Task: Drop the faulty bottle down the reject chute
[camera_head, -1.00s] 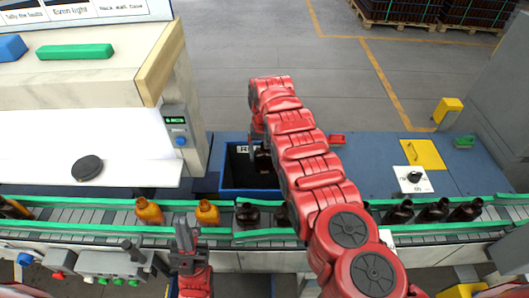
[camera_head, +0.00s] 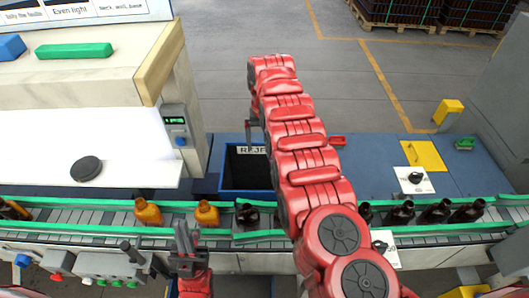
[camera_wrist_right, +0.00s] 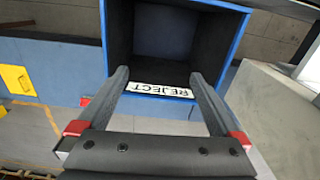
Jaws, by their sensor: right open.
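The reject chute is a blue-rimmed dark box (camera_head: 222,172) behind the conveyor in the head view. Its REJECT label and dark inside (camera_wrist_right: 160,45) show in the right wrist view, and I see no bottle inside. My right gripper (camera_wrist_right: 158,76) is open and empty, its fingers pointing at the chute mouth; the arm mostly hides it in the head view. Amber bottles (camera_head: 148,212) (camera_head: 207,214) and darker bottles (camera_head: 247,216) (camera_head: 400,213) stand on the conveyor. I cannot tell which is faulty. My left gripper (camera_head: 185,235) is upright in front of the conveyor, its finger gap unclear.
The conveyor (camera_head: 100,216) with green rails runs across the front. A light inspection booth (camera_head: 90,80) stands at left, with a black disc (camera_head: 87,168) on its white surface.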

